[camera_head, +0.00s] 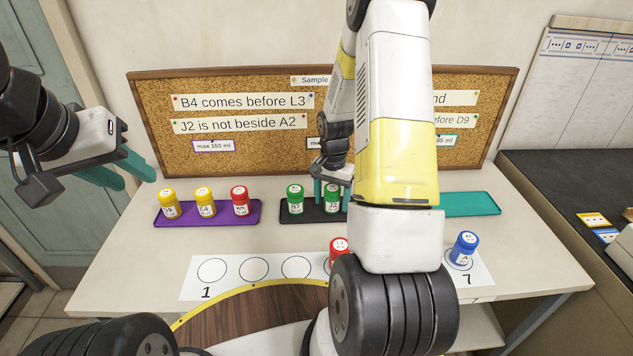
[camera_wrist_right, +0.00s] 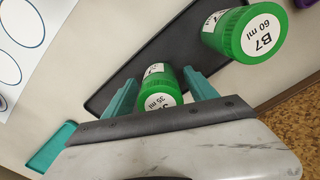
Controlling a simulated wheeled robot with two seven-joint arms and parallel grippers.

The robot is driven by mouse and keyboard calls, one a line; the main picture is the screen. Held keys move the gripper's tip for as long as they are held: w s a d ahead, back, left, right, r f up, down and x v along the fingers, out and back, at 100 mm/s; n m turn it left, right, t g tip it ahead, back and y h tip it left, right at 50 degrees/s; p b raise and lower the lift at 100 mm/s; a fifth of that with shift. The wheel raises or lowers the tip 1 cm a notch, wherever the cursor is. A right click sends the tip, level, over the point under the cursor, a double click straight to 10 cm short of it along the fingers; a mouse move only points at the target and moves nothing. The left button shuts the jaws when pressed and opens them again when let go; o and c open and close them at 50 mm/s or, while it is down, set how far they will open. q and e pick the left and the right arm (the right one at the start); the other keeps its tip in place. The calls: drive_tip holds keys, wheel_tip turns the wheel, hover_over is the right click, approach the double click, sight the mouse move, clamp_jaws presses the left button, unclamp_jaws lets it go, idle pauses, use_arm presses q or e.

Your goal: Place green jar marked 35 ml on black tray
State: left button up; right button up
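The green jar marked 35 ml (camera_wrist_right: 158,92) stands upright on the black tray (camera_wrist_right: 118,84). In the head view this jar (camera_head: 332,200) is partly hidden by my right gripper. My right gripper (camera_head: 332,192) is over the tray with one finger on each side of the jar. In the right wrist view the gripper (camera_wrist_right: 160,82) looks open, with a gap beside the jar. My left gripper (camera_head: 134,178) is open and empty at the left, above the table's left edge.
Another green jar, B7 60 ml (camera_wrist_right: 243,36), stands on the black tray close beside. A purple tray (camera_head: 185,217) holds two yellow jars and a red one. A teal tray (camera_head: 470,204) is at right. Red (camera_head: 337,248) and blue (camera_head: 466,248) jars stand on the numbered sheet (camera_head: 196,262).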

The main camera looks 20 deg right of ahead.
wheel_tip(320, 180, up, 12)
drive_tip(key=shift+r, duration=0.15)
drive_tip(key=s+a+r+n+t+y, duration=0.1)
drive_tip(key=s+a+r+n+t, duration=0.2)
drive_tip(key=s+r, duration=0.7)
drive_tip(key=s+a+r+n+t+y, duration=0.1)
drive_tip(key=s+a+r+n+t, duration=0.2)
drive_tip(key=s+a+r+n, duration=0.3)
drive_tip(key=s+a+r, duration=0.2)
drive_tip(key=s+r, duration=0.2)
drive_tip(key=shift+a+r, duration=0.15)
drive_tip(key=shift+a, duration=0.05)
drive_tip(key=shift+s, duration=0.1)
